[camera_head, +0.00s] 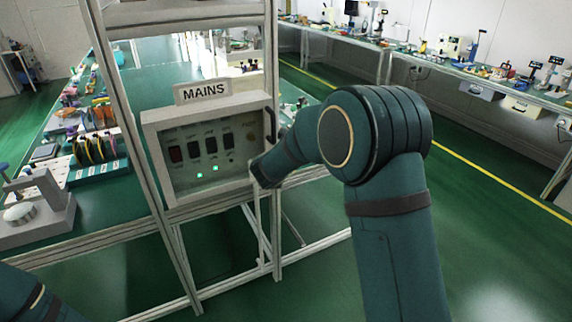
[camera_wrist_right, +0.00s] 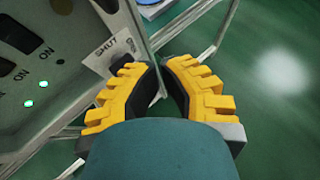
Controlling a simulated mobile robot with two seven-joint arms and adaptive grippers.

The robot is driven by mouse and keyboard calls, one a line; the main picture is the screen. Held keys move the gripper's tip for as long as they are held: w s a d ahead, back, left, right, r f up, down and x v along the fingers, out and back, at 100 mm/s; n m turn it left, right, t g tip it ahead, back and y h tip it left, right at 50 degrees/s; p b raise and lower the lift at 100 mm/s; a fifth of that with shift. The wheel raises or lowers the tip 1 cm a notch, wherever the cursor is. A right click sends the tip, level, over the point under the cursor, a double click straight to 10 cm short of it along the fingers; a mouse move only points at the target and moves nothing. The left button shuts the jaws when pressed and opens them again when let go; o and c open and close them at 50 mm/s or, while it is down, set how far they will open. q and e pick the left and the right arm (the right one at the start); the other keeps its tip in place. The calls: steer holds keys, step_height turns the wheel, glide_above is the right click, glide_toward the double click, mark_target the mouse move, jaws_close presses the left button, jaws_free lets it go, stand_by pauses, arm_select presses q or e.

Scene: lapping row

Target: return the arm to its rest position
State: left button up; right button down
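My right arm reaches up from the bottom right in the head view and bends left, its end close to the right edge of the MAINS panel box (camera_head: 240,178). The arm hides the right gripper there. In the right wrist view my right gripper (camera_wrist_right: 163,65) has yellow fingers with black pads, a narrow gap apart. Nothing shows held between them, and floor and a pale frame edge show behind. Only a piece of my left arm shows at the bottom left of the head view; its gripper is out of view.
The MAINS sign (camera_head: 203,91) tops the box, which has several switches and two lit green lamps (camera_head: 203,170). A label reading SHUT (camera_wrist_right: 108,52) is beside the right gripper. Metal frame posts (camera_head: 130,110) stand close. Green floor is open at right.

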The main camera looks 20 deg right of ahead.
steer(key=s+a+f+m+g+y, duration=0.35)
steer(key=s+f+m, duration=0.25)
steer(key=s+f, duration=0.35)
steer(key=s+a+f+m+g+y, duration=0.3)
steer(key=s+a+f+m+g, duration=0.15)
steer(key=s+f, duration=0.5)
arm_select(q)
steer(key=shift+r, duration=0.1)
arm_select(e)
steer(key=s+a+f+m+y, duration=0.1)
steer(key=s+a+f+m, duration=0.3)
steer(key=s+m, duration=0.3)
steer(key=s+a+f+m+y, duration=0.2)
steer(key=s+a+f+m, duration=0.2)
steer(key=s+m, duration=0.4)
steer(key=m, duration=0.6)
steer(key=shift+a+f+g, duration=0.15)
steer(key=shift+f+g, duration=0.1)
steer(key=shift+g, duration=0.05)
arm_select(q)
steer(key=shift+o, duration=0.2)
steer(key=shift+d, duration=0.1)
arm_select(e)
steer(key=shift+y, duration=0.25)
